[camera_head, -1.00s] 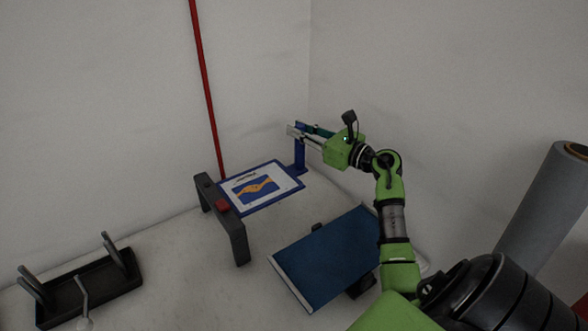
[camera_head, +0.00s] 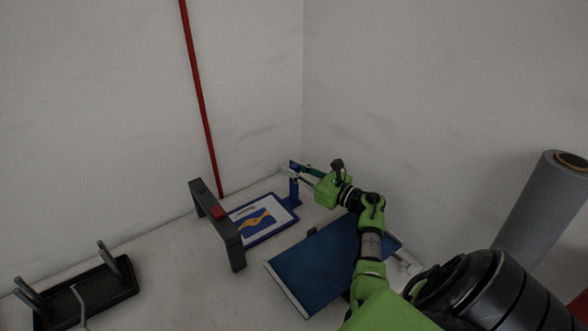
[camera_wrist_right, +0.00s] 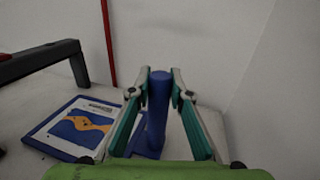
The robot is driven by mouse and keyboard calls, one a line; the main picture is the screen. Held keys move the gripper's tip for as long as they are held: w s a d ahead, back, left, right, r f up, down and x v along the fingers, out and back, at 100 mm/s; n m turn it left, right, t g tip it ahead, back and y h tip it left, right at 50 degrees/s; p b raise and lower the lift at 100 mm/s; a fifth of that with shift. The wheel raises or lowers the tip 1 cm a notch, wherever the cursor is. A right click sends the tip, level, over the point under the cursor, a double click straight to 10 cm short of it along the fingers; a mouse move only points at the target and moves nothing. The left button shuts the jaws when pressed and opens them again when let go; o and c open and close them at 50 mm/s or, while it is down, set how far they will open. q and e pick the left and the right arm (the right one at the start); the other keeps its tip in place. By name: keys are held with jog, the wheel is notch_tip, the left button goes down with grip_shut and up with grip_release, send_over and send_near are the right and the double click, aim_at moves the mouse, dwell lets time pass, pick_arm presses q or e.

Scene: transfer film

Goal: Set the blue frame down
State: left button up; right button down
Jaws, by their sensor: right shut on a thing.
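The blue frame (camera_head: 279,226) is flat and roughly level, with a white sheet bearing an orange and blue print. A blue upright post (camera_head: 294,188) rises at its right corner. My right gripper (camera_head: 293,169) is shut on this post near its top. In the right wrist view the post (camera_wrist_right: 159,105) stands between the two fingers, and the frame (camera_wrist_right: 40,136) extends to the left. The frame is at or very near the pale table top (camera_head: 180,262); I cannot tell whether it touches. My left gripper is out of view.
A grey bracket with a red block (camera_head: 231,246) stands just left of the frame. A tilted blue board (camera_head: 315,268) lies in front. A dark tray with upright pegs (camera_head: 92,296) is at lower left. A red pole (camera_head: 200,100) and walls are behind; a grey roll (camera_head: 540,210) is right.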

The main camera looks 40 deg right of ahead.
jog(key=shift+f+b, duration=0.15)
jog(key=shift+b, duration=0.15)
jog(key=c, duration=1.9)
grip_release()
jog(key=shift+r+p, duration=0.3)
jog(key=shift+p, duration=0.1)
jog(key=s+b, duration=0.1)
jog(key=s, duration=0.1)
jog(key=s+b, duration=0.1)
jog(key=s, duration=0.2)
jog(key=s+d+b, duration=0.1)
jog(key=s, duration=0.1)
jog(key=shift+s+f, duration=0.15)
jog(key=shift+s, duration=0.05)
